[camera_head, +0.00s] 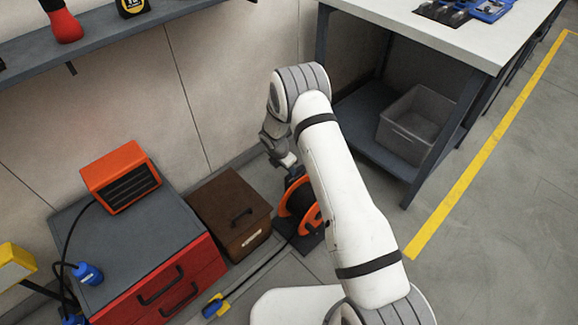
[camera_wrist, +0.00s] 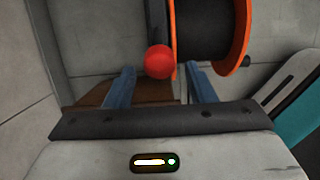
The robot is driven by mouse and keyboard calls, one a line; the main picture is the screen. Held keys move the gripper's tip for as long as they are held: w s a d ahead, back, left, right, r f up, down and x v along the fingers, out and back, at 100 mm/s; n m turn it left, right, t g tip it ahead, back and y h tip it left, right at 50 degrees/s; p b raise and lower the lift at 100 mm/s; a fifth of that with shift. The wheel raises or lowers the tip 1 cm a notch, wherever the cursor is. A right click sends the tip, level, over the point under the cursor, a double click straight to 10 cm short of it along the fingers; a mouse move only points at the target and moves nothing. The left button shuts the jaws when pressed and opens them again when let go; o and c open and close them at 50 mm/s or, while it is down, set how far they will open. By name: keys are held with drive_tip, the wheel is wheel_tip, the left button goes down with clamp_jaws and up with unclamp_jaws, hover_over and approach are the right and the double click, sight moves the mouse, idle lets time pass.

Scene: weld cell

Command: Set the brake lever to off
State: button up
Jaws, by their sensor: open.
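The cable reel (camera_head: 299,197), with orange flanges and a dark drum, stands on the floor beside the brown box, partly hidden by my arm. In the wrist view the reel (camera_wrist: 205,28) fills the top centre. A red ball knob (camera_wrist: 158,61), apparently the brake lever's end, shows by its left flange. The lever's shaft is mostly hidden, and its setting cannot be told. My gripper (camera_wrist: 160,70) is open, with its blue fingers to the left and right of the knob in the picture. Contact cannot be told. In the head view the gripper (camera_head: 287,161) is above the reel.
The brown box (camera_head: 229,212) with a black handle is left of the reel. Further left stands a red drawer cabinet (camera_head: 160,285) with an orange heater-like unit (camera_head: 120,177) on top. A workbench (camera_head: 455,32) with a grey bin (camera_head: 416,125) is at right. The wall is close behind.

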drive_tip(key=p+v, duration=0.1)
drive_tip(key=v, duration=0.6)
drive_tip(key=shift+r+p, duration=0.3)
drive_tip(key=shift+r, duration=0.05)
drive_tip(key=shift+s+a, duration=0.1)
drive_tip(key=s+d+r+m+p, duration=0.3)
drive_tip(key=s+r+m, duration=0.1)
drive_tip(key=r, duration=0.8)
drive_tip(key=s+d+r+m+p, duration=0.3)
drive_tip(key=d+r+m, duration=0.15)
drive_tip(key=r, duration=0.65)
drive_tip(key=s+d+r+m+p, duration=0.25)
drive_tip(key=s+r+m, duration=0.2)
drive_tip(key=r, duration=0.75)
drive_tip(key=s+d+r+m+y+p, duration=0.1)
drive_tip(key=s+r+m+p, duration=0.3)
drive_tip(key=s, duration=0.7)
drive_tip(key=s+d+r+m+y+p, duration=0.1)
drive_tip(key=s+d+r+m+p, duration=0.2)
drive_tip(key=s+r+m, duration=0.6)
wheel_tip(320, 180, up, 4)
drive_tip(key=s, duration=0.2)
drive_tip(key=shift+s+d+f+t+p, duration=0.15)
drive_tip(key=shift+s+f+t+p, duration=0.1)
drive_tip(key=shift+s+t+p, duration=0.15)
drive_tip(key=shift+w, duration=0.1)
